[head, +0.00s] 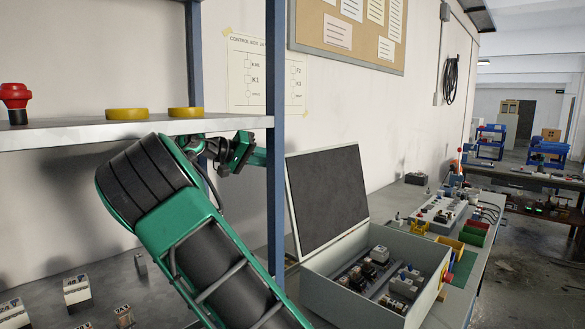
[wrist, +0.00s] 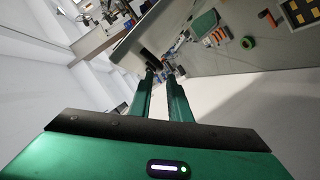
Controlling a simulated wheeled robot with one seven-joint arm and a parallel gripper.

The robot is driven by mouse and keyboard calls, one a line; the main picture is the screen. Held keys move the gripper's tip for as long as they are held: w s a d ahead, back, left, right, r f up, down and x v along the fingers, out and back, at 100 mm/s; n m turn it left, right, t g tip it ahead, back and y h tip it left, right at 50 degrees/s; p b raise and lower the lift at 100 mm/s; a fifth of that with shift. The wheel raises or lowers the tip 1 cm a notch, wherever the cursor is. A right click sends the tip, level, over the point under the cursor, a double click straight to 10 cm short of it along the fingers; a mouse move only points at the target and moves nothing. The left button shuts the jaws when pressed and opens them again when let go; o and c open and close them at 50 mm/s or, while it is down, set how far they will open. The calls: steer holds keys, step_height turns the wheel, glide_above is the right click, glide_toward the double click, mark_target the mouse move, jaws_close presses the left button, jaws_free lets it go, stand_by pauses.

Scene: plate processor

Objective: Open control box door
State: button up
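The control box (head: 345,302) is a light grey case on the bench at the lower middle of the head view. Its door (head: 328,198), a pale-framed panel with a dark inner face, stands raised and tilted back at the left side, so the box is open. Electrical parts (head: 378,270) show inside. My gripper (head: 256,156) is left of the door, by the blue shelf post, which partly hides it. In the wrist view my gripper (wrist: 161,74) has two green fingers with a narrow gap between them and nothing visible in it.
A blue post (head: 276,130) and a metal shelf (head: 60,134) with two yellow rings and a red button stand close to my arm. Coloured bins (head: 474,232) and a device panel (head: 437,208) lie beyond the box. An aisle is at the right.

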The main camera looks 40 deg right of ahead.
mark_target(298, 164)
steer(key=x, duration=0.7)
steer(key=shift+s+d, duration=0.1)
steer(key=shift+d, duration=0.05)
jaws_close()
